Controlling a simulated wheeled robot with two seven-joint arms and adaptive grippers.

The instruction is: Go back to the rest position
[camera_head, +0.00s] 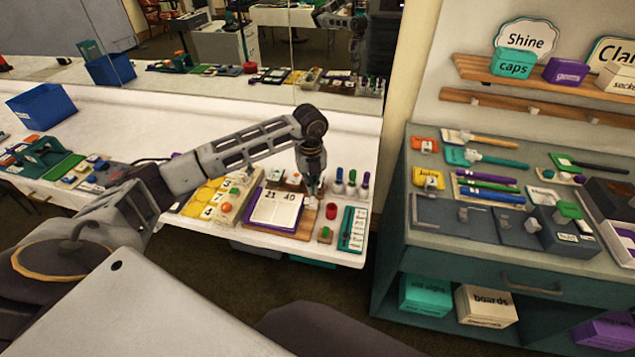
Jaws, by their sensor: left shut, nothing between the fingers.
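My left arm comes in from the left and reaches out over the white table (345,128). My left gripper (312,188) points down at the table's right part, beside the open book with the numbers 21 and 40 (276,209). Its fingers are small in the picture and look closed, with nothing seen between them. The gripper hides a bit of the table and of the small items behind it. My right gripper is not in view.
A blue bin (41,106) stands at the table's left. Several small bottles (351,183), a red cylinder (331,211) and a teal board (352,229) lie close to the gripper. A grey-topped cabinet (480,245) stands right, across a floor gap. A mirror is behind the table.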

